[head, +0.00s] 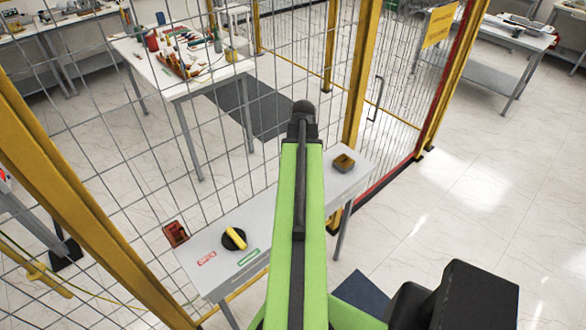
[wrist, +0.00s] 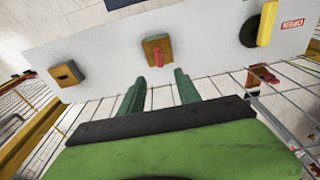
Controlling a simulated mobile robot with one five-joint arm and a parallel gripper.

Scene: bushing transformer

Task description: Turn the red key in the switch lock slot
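In the wrist view, the switch lock (wrist: 156,44) is a brown-yellow block on the pale tabletop. The red key (wrist: 157,57) sticks out of it toward my gripper. My gripper (wrist: 159,78) is open, its two green fingers apart and nothing between them. The key lies beyond the fingertips, roughly in line with the gap, slightly to the left of its middle. No contact shows. In the head view, my green arm covers the middle of the table, and the lock with the key is hidden there.
A second brown-yellow block (head: 343,162) with a dark slot stands at the table's right end. A black rotary switch with a yellow handle (head: 234,240) and a red block (head: 175,233) are at the left. Wire fence (head: 110,150) runs behind the table (head: 212,277).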

